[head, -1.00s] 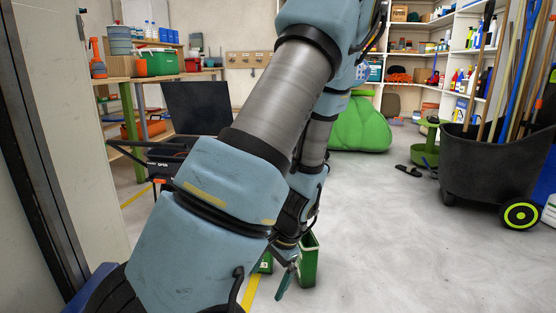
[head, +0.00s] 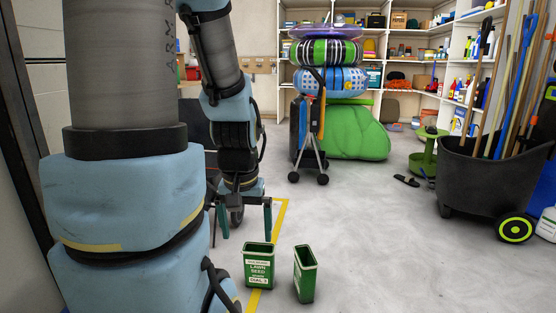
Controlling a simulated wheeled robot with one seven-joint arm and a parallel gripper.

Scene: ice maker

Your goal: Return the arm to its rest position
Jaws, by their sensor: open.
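My gripper (head: 241,222) hangs below my blue and grey arm in the left half of the head view. Its two dark green fingers point down and stand wide apart, with nothing held between them. A green box labelled LAWN SEED (head: 259,265) stands upright on the floor below and slightly right of the gripper, apart from it. A second green box (head: 304,273) stands just to its right. My arm fills the left of the view and hides much of what lies behind it.
A hand cart (head: 308,130) stands in front of stacked pool rings (head: 327,82) and a green bag (head: 353,135). A black wheeled bin (head: 490,170) with long poles is at the right. A yellow line (head: 278,232) marks the floor. The middle floor is clear.

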